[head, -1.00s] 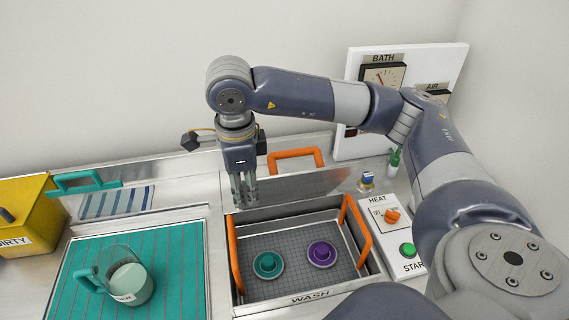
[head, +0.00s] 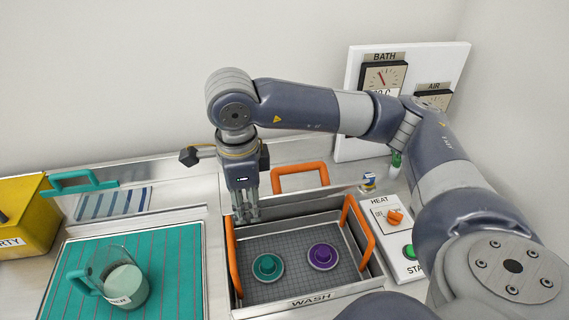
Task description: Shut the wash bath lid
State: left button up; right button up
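The wash bath (head: 310,301) is an open metal tank in the head view, labelled WASH. Its metal lid (head: 300,204) stands raised along the back edge, with an orange handle (head: 300,170) on its upper edge. My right gripper (head: 248,218) points down at the left end of the lid, above the back left of the bath. Its fingers are close together with nothing seen between them. I cannot tell whether they touch the lid. My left gripper is out of view.
A teal dish (head: 267,267) and a purple dish (head: 323,256) lie in the orange-handled basket (head: 363,238) in the bath. A heat panel (head: 388,216) stands right.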

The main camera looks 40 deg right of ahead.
jog(key=shift+s+a+f, duration=0.1)
jog(key=shift+s+f, duration=0.1)
jog(key=shift+s, duration=0.05)
jog(key=s+a+r+p, duration=0.1)
jog(key=s+r+p, duration=0.2)
jog(key=r, duration=0.5)
jog(key=shift+s+a+r+p, duration=0.15)
jog(key=shift+s+a+p, duration=0.2)
jog(key=shift+p, duration=0.2)
jog(key=shift+a, duration=0.1)
dwell(0.5)
